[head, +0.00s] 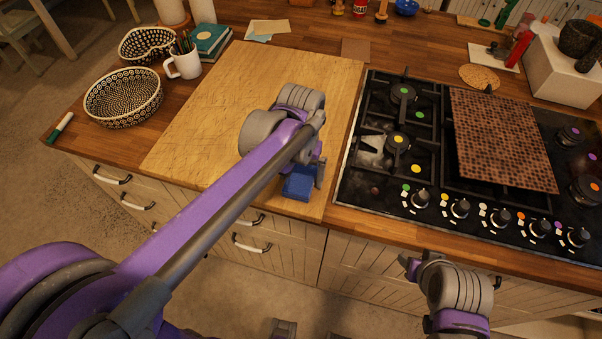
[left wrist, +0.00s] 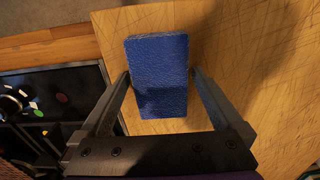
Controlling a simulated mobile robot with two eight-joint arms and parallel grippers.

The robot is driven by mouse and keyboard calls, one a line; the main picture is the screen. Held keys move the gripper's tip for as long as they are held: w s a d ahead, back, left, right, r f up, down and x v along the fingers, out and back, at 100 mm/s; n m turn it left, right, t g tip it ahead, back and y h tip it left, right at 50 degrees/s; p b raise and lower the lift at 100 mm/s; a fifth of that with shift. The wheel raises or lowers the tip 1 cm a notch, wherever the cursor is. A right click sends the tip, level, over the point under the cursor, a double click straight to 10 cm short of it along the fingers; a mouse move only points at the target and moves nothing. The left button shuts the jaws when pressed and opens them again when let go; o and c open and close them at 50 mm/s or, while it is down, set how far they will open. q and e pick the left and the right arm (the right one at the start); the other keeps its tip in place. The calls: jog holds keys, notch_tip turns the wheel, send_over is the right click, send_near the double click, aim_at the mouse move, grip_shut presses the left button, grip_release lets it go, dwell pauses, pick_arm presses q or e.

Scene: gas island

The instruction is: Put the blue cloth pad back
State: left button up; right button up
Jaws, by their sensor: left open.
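The blue cloth pad (head: 298,184) lies on the wooden cutting board (head: 205,110), near the board's front right corner. In the left wrist view the pad (left wrist: 158,75) is a blue rectangle lying between the two spread fingers. My left gripper (left wrist: 158,82) is open, with a finger on each long side of the pad. In the head view my left gripper (head: 315,172) is over the pad and partly hides it. I cannot tell whether the fingers touch the pad. My right gripper (head: 408,265) is low at the counter's front edge, below the stove; its fingers are unclear.
The gas stove (head: 400,187) with knobs stands right of the board, a brown mosaic panel (head: 503,139) on it. Much of the board is clear.

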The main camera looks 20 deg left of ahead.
aim_at(301, 176)
pick_arm(q)
notch_tip(301, 176, up, 12)
jog(key=s+a+f+t, duration=0.2)
jog(key=s+a+f, duration=0.1)
jog(key=s+f, duration=0.3)
jog(key=s+a+f+t, duration=0.3)
jog(key=s+f, duration=0.3)
jog(key=f, duration=0.2)
jog(key=shift+s+a+t+p, duration=0.3)
jog(key=shift+s+p, duration=0.05)
jog(key=shift+p, duration=0.05)
